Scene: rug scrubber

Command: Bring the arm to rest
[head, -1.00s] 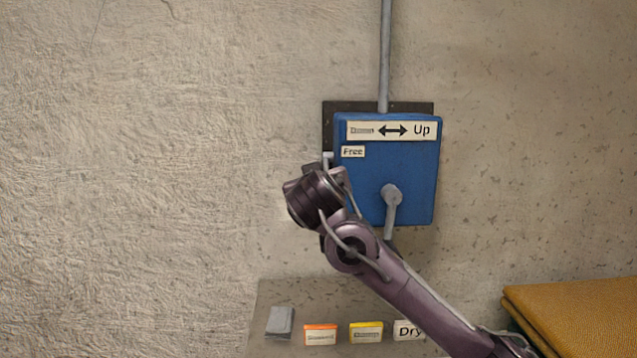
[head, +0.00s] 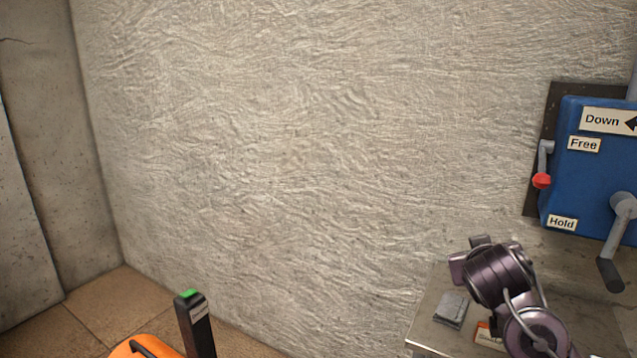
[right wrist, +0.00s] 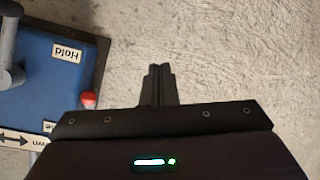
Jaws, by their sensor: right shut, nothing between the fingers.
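My right arm's wrist (head: 495,275) is at the lower right of the head view, below and left of the blue box (head: 590,170). Its fingers are hidden there. In the right wrist view my right gripper (right wrist: 160,72) is shut and empty, pointing at bare plaster wall. The blue box (right wrist: 40,75) is to the left, apart from the fingers. The box's small side lever has a red knob (head: 541,181), between the "Free" and "Hold" labels; the knob also shows in the right wrist view (right wrist: 88,99). My left gripper is out of view.
A grey crank (head: 624,208) is on the box front. Below, a metal shelf or panel (head: 425,330) carries a grey block (head: 452,309) and an orange-edged label. An orange object (head: 140,348) and a dark post with a green top (head: 196,325) stand lower left. The wall between is bare.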

